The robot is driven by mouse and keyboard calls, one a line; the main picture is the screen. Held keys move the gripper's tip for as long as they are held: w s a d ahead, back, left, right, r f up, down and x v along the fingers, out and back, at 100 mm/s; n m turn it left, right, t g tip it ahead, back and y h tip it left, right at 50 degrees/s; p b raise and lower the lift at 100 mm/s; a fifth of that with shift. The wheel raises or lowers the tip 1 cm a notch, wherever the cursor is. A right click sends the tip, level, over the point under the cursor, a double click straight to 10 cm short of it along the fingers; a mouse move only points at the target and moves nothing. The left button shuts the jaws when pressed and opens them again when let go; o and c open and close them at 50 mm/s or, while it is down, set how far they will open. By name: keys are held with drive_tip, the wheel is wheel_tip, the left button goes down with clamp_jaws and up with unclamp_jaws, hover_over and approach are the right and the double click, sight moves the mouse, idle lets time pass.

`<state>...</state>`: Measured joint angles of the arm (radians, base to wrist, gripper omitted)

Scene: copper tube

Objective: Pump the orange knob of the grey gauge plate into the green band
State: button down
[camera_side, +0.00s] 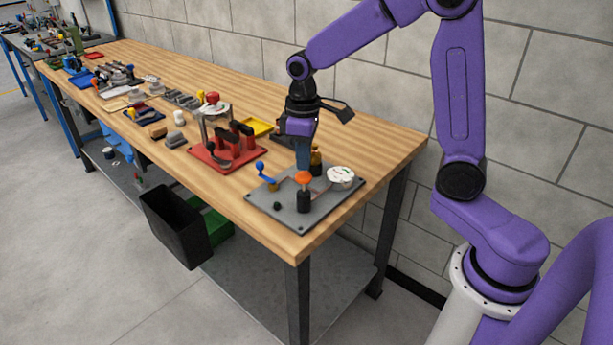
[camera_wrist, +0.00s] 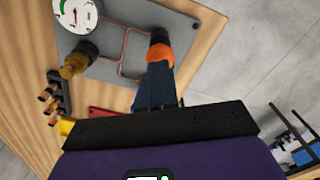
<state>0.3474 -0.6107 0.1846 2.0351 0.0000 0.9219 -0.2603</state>
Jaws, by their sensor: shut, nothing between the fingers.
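The grey gauge plate (camera_side: 284,213) lies at the near right end of the wooden bench and fills the top of the wrist view (camera_wrist: 118,62). Its orange knob (camera_side: 303,177) tops a black cylinder (camera_side: 304,202); the knob also shows in the wrist view (camera_wrist: 161,51). The white round gauge (camera_side: 341,177) sits behind, with a green mark on its dial in the wrist view (camera_wrist: 76,14); I cannot read the needle surely. My gripper (camera_side: 303,166) points down with its fingers shut and empty, tips at the knob's top. I cannot tell whether they touch.
A blue lever (camera_side: 265,174) stands left on the plate, and a brass-coloured fitting (camera_side: 316,160) stands behind the knob. Copper tubes (camera_wrist: 125,45) run across the plate. A red fixture (camera_side: 228,152) with clamps stands to the left. The bench's front edge is close.

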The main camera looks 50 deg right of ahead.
sight(304, 174)
drive_tip(key=shift+f, duration=0.15)
drive_tip(key=shift+f, duration=1.7)
drive_tip(key=shift+r, duration=3.55)
drive_tip(key=shift+f, duration=1.7)
drive_tip(key=shift+f, duration=0.15)
drive_tip(key=shift+f, duration=1.7)
drive_tip(key=shift+r, duration=3.55)
